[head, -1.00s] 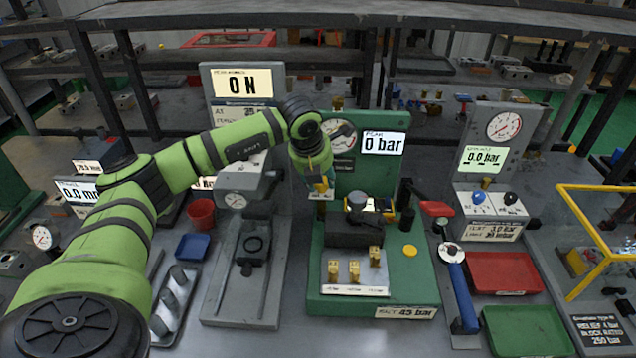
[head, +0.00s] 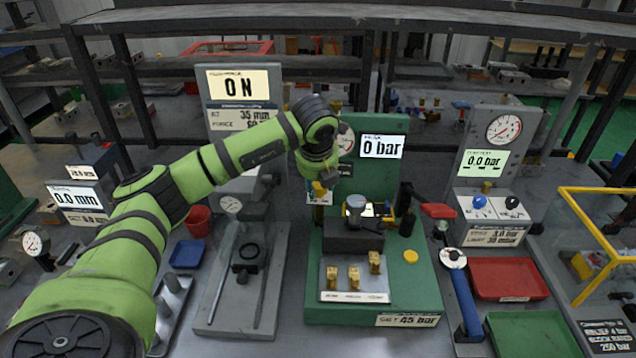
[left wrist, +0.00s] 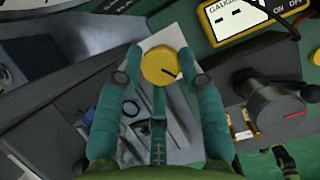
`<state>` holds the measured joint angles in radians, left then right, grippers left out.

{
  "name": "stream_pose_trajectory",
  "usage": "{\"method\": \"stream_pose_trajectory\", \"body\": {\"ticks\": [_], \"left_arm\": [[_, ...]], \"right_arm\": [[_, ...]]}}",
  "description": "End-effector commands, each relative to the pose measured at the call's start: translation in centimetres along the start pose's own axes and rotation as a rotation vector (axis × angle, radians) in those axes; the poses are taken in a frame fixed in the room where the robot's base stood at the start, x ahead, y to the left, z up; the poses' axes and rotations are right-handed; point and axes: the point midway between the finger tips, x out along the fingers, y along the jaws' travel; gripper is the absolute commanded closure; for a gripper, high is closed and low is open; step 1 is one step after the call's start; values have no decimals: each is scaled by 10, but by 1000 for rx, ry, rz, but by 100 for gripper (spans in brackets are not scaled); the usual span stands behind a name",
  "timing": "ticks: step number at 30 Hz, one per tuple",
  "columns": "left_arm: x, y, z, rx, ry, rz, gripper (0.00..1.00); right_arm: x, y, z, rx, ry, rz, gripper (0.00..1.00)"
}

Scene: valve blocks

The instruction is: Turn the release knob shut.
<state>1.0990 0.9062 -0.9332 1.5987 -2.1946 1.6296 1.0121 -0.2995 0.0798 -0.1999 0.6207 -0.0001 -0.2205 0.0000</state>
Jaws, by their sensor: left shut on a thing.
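In the head view only a bit of yellow (head: 319,188) shows below my left gripper (head: 321,184). It is at the left side of the green test stand (head: 372,126). In the left wrist view my left gripper's two teal fingers (left wrist: 160,74) are closed on opposite sides of the knob. The stand's display (head: 382,147) reads 0 bar. My right gripper is not in view.
A dark block with a round grey-topped knob (head: 355,203) stands right of my gripper. Several brass fittings (head: 354,277) sit on a plate in front. A grey press (head: 246,257) stands left. Red (head: 507,274) and green (head: 530,336) trays lie right.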

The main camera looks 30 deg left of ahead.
Motion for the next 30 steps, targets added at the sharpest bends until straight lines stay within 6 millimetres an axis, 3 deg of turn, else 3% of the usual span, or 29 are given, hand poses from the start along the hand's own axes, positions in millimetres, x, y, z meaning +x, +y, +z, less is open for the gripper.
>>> {"method": "stream_pose_trajectory", "body": {"ticks": [4,5,6,19,23,30], "left_arm": [[-6,-2,8,-9,-24,-12,94],[-6,-2,8,-9,-24,-12,57],[-6,-1,8,-9,-23,-12,41],[-10,0,4,-4,-13,-7,40],[-30,-1,5,-2,-14,-7,40],[-82,-2,5,-2,-17,-9,40]], "right_arm": [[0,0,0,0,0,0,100],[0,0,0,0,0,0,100],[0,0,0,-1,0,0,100],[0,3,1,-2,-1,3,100],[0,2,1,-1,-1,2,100],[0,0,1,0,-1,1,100]]}}
